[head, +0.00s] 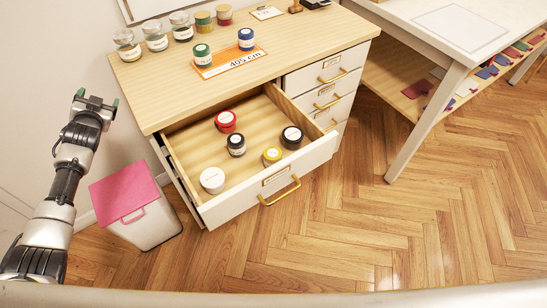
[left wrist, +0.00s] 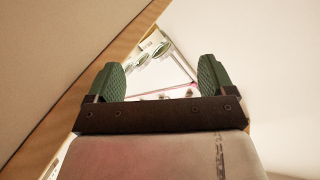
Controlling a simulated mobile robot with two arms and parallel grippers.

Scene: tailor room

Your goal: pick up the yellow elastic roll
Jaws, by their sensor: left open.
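The yellow elastic roll (head: 272,155) has a pale label on top and stands in the open wooden drawer (head: 190,150), near its front wall. In the drawer with it are a red roll (head: 226,121), a dark roll (head: 236,145), a black roll (head: 291,137) and a white roll (head: 212,180). My left gripper (head: 97,101) is raised at the left, beside the cabinet and well away from the drawer. It is open and empty; its green fingertips show apart in the left wrist view (left wrist: 160,82). My right gripper does not show.
On the cabinet top (head: 150,85) stand a green roll (head: 202,54) and a blue roll (head: 246,39) on an orange-and-white card (head: 232,64), with several jars behind. A bin with a pink lid (head: 122,190) stands left of the drawer. A white table (head: 440,60) is at right; the floor (head: 350,220) in front is clear.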

